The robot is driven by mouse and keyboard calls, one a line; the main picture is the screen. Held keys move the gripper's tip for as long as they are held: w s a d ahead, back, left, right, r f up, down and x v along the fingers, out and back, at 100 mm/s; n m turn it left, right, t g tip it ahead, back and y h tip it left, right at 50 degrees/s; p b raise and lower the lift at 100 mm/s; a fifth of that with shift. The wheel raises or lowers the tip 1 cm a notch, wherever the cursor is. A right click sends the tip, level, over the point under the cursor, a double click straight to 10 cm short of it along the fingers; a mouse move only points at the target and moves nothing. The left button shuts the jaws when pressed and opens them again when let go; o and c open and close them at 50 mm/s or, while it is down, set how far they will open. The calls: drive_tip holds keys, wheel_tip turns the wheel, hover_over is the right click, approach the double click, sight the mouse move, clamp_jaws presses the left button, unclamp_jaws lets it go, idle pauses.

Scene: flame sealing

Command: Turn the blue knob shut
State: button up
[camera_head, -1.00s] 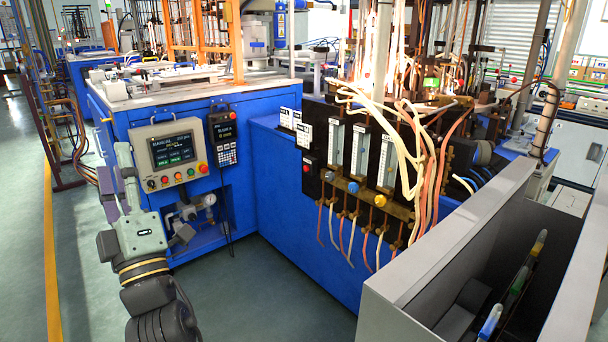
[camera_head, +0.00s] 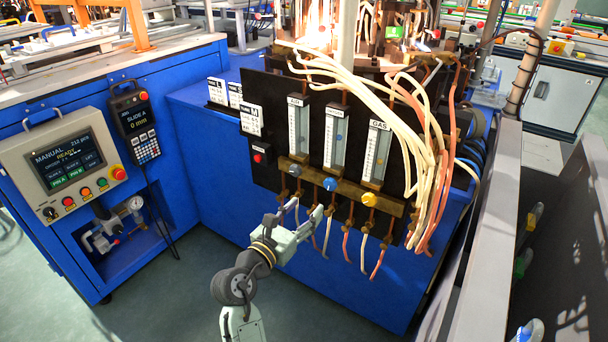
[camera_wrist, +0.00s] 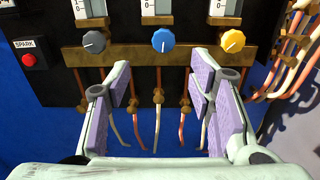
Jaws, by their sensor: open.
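The blue knob (camera_head: 330,184) sits at the foot of the middle flow tube, on a brass bar. In the wrist view the blue knob (camera_wrist: 163,40) is near the top centre, above and beyond the gap between my fingers. My gripper (camera_head: 307,208) is open and empty, just below and in front of the bar. In the wrist view its two purple-padded fingers (camera_wrist: 160,95) stand wide apart, with nothing between the pads but tubes farther back. The fingers do not appear to touch the knob.
A grey knob (camera_wrist: 94,42) is left of the blue one and a yellow knob (camera_wrist: 231,41) right. A red SPARK button (camera_wrist: 28,59) is farther left. Thin hoses (camera_wrist: 158,115) hang below the brass bar (camera_wrist: 125,55). Pale hoses (camera_head: 425,150) bunch at the right. A grey wall (camera_head: 480,230) stands right.

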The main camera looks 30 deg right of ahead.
sight(329, 186)
drive_tip(key=p+x, duration=0.1)
drive_tip(key=x, duration=1)
drive_tip(key=shift+s+d, duration=0.1)
drive_tip(key=shift+s, duration=0.1)
drive_tip(key=shift+c, duration=0.5)
drive_tip(key=c, duration=1.1)
drive_tip(key=shift+o, duration=0.2)
